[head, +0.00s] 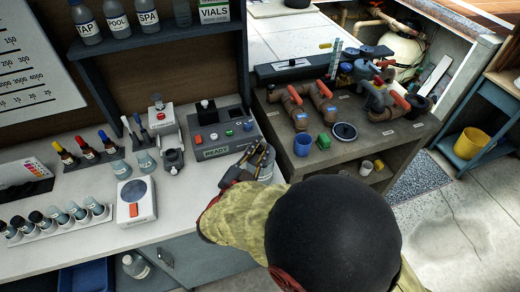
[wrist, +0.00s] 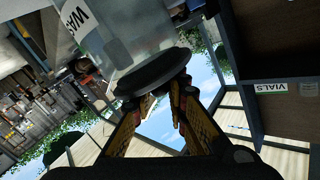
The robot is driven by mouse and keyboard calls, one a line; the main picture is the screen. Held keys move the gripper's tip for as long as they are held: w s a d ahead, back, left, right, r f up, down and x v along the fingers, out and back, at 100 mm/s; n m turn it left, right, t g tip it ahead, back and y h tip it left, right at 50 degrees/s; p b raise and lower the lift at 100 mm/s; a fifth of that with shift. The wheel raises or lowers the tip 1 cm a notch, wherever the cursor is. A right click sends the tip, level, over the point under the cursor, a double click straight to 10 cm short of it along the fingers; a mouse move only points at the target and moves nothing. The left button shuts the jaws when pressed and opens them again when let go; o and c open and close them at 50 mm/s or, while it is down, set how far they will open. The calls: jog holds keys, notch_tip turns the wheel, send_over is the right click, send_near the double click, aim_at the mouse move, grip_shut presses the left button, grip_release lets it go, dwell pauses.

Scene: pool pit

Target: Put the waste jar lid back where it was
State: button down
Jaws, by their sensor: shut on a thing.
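The waste jar (wrist: 125,30) is clear glass with a white label that starts "WAS". It fills the upper part of the wrist view. The black lid (wrist: 155,72) is at the jar's mouth, in line with it; I cannot tell whether it is fully seated. My gripper (wrist: 175,95) is shut on the lid, its fingertips against it. In the head view my gripper (head: 258,158) is at the right end of the white counter, beside the grey tester. The jar (head: 266,174) is partly seen there behind my gripper; the lid is hard to make out.
The grey tester (head: 218,132) reading "READY" stands just left of my gripper. The pump bench (head: 400,140) with pipes, a blue cup (head: 303,145) and a green cup (head: 323,141) is to the right. The shelf (head: 150,38) with bottles is behind. My arm hides the counter's front right.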

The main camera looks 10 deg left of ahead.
jog(key=shift+f+b, duration=0.3)
jog(key=shift+f, duration=0.2)
jog(key=c, duration=1.7)
grip_release()
jog(key=shift+c, duration=0.2)
jog(key=shift+r, duration=0.35)
jog(key=p+v, duration=0.3)
jog(key=v, duration=0.9)
